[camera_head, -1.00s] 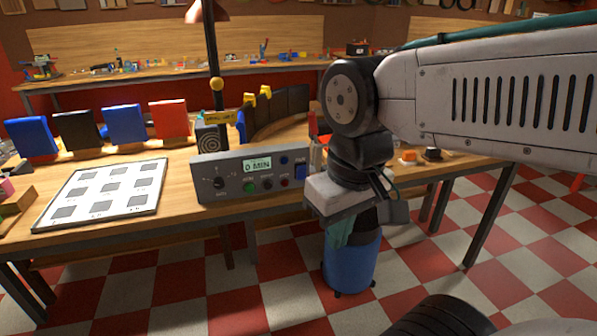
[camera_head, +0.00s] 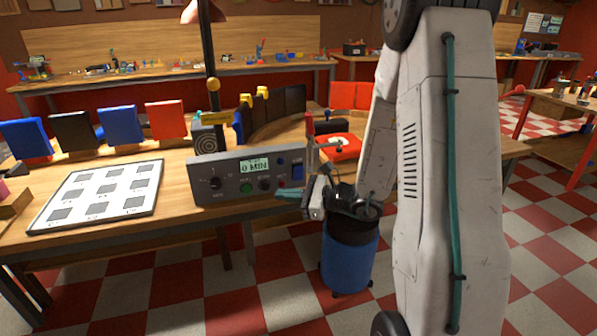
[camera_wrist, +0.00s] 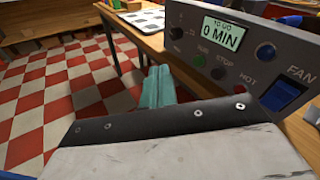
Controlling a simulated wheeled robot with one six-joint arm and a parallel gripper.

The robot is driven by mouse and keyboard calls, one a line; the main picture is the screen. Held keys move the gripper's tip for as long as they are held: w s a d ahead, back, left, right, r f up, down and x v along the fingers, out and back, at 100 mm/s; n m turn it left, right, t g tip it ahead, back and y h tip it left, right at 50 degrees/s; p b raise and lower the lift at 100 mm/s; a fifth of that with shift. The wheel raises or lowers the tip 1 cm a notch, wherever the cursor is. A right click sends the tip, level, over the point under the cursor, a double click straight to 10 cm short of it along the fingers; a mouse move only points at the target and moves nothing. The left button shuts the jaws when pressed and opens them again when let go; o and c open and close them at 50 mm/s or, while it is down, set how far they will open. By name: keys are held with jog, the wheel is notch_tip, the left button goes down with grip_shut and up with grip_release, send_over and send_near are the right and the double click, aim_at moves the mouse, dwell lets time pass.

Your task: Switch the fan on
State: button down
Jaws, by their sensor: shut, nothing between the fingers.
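The grey control panel (camera_head: 230,192) stands at the table's front edge, its display reading 0 MIN. Its blue FAN rocker switch (camera_head: 298,169) is at the right end of the face; it also shows large at the right of the wrist view (camera_wrist: 284,93). I cannot tell which way the rocker is set. My gripper (camera_head: 279,193) has teal fingers, shut and empty, in front of the panel's lower right part. They lie below and left of the FAN switch. In the wrist view the fingers (camera_wrist: 158,74) point away, left of the switch; contact with the panel cannot be told.
The panel also has a dial (camera_head: 215,184), a green RUN button (camera_head: 246,188), a dark STOP button (camera_head: 265,185) and small lights. A white board with grey squares (camera_head: 150,172) lies left.

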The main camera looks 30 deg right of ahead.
jog(key=w+d+f+m+t+h, duration=0.1)
jog(key=d+f+m+t+h, duration=0.2)
jog(key=d, duration=0.7)
notch_tip(320, 180, down, 5)
jog(key=m+h, duration=0.2)
jog(key=m, duration=0.2)
jog(key=shift+h, duration=0.4)
jog(key=shift+w+d+r, duration=0.1)
send_near(295, 173)
jog(key=shift+a+f+x, duration=0.15)
jog(key=shift+a+x, duration=0.05)
jog(key=shift+x, duration=1.05)
jog(key=shift+a+f+x, duration=0.15)
jog(key=shift+a+x, duration=0.05)
jog(key=shift+x, duration=1.1)
jog(key=shift+w+d+r, duration=0.1)
jog(key=shift+w+r, duration=0.05)
jog(key=shift+w+d+r, duration=0.1)
jog(key=shift+w+r, duration=0.1)
jog(key=shift+w, duration=0.2)
jog(key=shift+s+a+f, duration=0.2)
jog(key=shift+s+f, duration=0.15)
jog(key=shift+s, duration=0.45)
